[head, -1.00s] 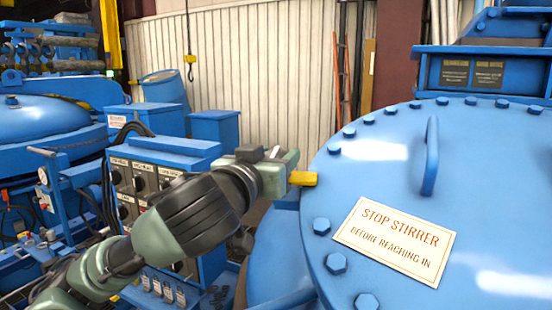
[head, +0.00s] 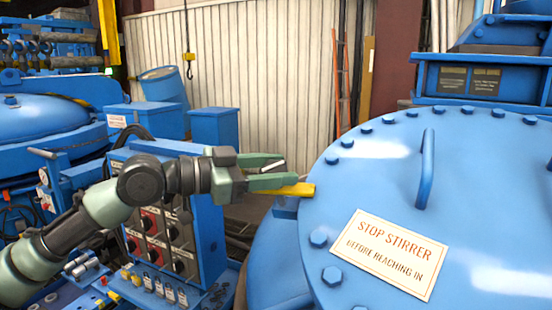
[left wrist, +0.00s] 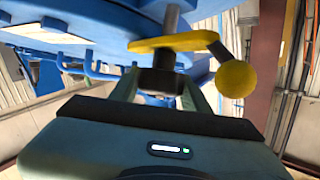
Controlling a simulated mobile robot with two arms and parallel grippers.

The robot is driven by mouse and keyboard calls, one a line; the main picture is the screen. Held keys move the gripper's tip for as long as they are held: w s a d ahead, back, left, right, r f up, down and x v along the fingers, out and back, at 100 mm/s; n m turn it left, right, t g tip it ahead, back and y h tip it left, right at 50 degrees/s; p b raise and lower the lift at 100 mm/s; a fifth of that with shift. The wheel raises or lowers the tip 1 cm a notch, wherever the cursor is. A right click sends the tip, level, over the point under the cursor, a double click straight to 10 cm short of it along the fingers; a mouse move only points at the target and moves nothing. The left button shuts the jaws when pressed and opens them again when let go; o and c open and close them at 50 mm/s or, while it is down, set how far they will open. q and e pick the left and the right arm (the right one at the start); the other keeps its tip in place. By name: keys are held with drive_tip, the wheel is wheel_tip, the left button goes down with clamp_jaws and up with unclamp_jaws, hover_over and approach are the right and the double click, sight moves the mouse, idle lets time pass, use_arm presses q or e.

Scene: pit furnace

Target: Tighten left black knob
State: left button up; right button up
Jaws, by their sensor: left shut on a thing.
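My left gripper (head: 283,170) is at the left edge of the large blue round lid (head: 395,175), beside a yellow clamp arm (head: 293,191). In the left wrist view its fingers (left wrist: 160,92) are on either side of a black knob (left wrist: 163,60) under the yellow clamp arm (left wrist: 175,42), and are shut on it. A yellow ball (left wrist: 236,79) sits on a short dark lever at the clamp's right end. In the head view the knob is hidden. My right gripper is not in view.
A blue control box (head: 172,232) with several black switches stands below and behind my left arm. The lid carries bolts, a blue handle (head: 426,168) and a stop stirrer sign (head: 389,253). A dark red column (head: 397,52) stands behind.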

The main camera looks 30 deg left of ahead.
use_arm(q)
drive_tip(key=m+g+h+p, duration=0.1)
drive_tip(key=m+g, duration=0.1)
drive_tip(key=m+g+h+p, duration=0.1)
drive_tip(key=m+g, duration=0.1)
drive_tip(key=m+g+h+p, duration=0.1)
drive_tip(key=shift+r+m+g, duration=0.35)
drive_tip(key=shift+m+g, duration=0.05)
drive_tip(key=shift+f+m+g+h+p, duration=0.15)
drive_tip(key=shift+m+g+h+p, duration=0.15)
drive_tip(key=shift+m+g+p, duration=0.65)
drive_tip(key=shift+s+f+m+g, duration=0.1)
drive_tip(key=shift+f+m+g, duration=0.05)
drive_tip(key=shift+m+g, duration=0.25)
drive_tip(key=shift+f, duration=0.1)
drive_tip(key=o, duration=1.4)
